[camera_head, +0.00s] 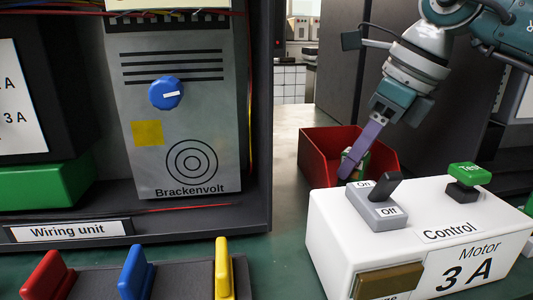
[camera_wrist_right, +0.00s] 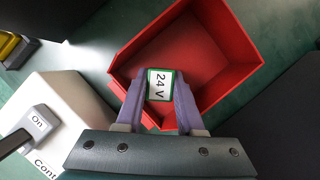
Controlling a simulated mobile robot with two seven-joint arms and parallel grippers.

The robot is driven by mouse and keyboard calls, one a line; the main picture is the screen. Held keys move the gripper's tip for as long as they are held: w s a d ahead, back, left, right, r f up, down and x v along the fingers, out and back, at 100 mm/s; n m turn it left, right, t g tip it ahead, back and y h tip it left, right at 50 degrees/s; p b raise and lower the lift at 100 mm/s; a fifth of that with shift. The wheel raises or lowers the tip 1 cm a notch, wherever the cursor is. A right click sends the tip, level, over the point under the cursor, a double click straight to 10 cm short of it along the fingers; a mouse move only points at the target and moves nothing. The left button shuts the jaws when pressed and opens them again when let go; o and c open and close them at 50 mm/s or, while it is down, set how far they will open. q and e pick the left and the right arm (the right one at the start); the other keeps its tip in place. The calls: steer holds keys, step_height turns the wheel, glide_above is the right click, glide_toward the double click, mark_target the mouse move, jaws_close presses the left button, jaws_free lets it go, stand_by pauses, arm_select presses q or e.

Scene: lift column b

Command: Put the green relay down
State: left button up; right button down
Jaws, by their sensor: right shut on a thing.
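My right gripper (camera_head: 352,170) reaches down from the upper right to the red bin (camera_head: 376,139). It is shut on the green relay (camera_head: 358,160), which is mostly hidden in the head view. In the right wrist view the relay (camera_wrist_right: 160,85) shows a white label reading "24 V" with a green border, between the purple fingers of the gripper (camera_wrist_right: 159,92). The relay is over the near part of the open red bin (camera_wrist_right: 247,75); whether it touches the bin's floor I cannot tell. The visible floor of the bin is empty. My left gripper is not in view.
A white control box (camera_head: 325,235) with an On/Off switch (camera_head: 377,206) and a green Test button (camera_head: 468,174) stands close in front of the bin. The grey wiring unit (camera_head: 180,110) stands at left. Red, blue and yellow levers (camera_head: 136,270) are at front left.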

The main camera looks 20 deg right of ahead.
steer(key=shift+w, duration=0.1)
steer(key=c, duration=0.5)
jaws_free()
steer(key=p+v, duration=0.6)
steer(key=v, duration=0.1)
steer(key=shift+d+r, duration=0.1)
steer(key=shift+r, duration=0.25)
